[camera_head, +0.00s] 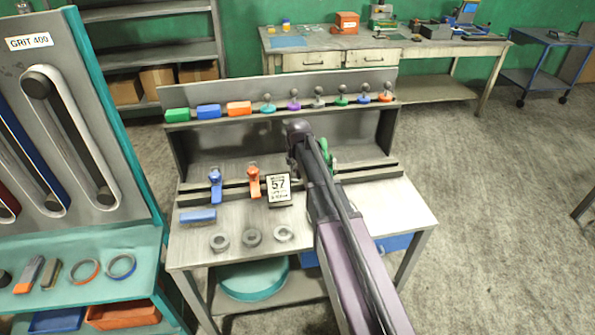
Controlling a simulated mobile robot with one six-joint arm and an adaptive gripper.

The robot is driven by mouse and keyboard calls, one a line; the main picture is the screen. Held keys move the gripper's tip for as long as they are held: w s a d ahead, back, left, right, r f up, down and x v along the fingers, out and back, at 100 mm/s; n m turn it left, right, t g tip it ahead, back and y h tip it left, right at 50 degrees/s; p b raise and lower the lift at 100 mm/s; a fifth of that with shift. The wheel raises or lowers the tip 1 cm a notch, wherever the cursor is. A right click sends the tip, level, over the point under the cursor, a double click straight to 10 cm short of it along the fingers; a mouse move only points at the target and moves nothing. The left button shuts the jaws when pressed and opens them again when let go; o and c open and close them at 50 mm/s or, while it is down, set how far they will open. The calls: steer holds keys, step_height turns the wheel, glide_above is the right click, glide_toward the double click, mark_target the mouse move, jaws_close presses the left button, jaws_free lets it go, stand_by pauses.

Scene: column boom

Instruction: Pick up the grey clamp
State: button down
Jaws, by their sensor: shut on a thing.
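My gripper (294,164) is at the rail on the bench, between the orange clamp (253,182) and the green clamp (325,150). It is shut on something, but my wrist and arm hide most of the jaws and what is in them. I cannot make out the grey clamp. A blue clamp (215,186) stands on the rail left of the orange one. The green clamp is partly hidden behind my arm.
A sign reading 57 (279,190) stands just below my gripper. Several knobs and coloured blocks line the upper shelf (228,120). A teal rack (110,238) stands at left.

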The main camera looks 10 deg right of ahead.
steer(key=shift+w+r, duration=0.1)
steer(key=shift+r, duration=0.05)
step_height(320, 180, up, 3)
steer(key=p, duration=0.3)
steer(key=shift+r+p, duration=0.2)
steer(key=shift+p, duration=0.2)
steer(key=s+d, duration=0.3)
steer(key=s, duration=0.4)
steer(key=s+d+r+p, duration=0.1)
steer(key=s+d, duration=0.2)
steer(key=s, duration=0.4)
steer(key=shift+s+d, duration=0.3)
steer(key=shift+s, duration=0.05)
steer(key=shift+r, duration=0.1)
step_height(320, 180, up, 8)
steer(key=p, duration=0.8)
steer(key=shift+d, duration=0.15)
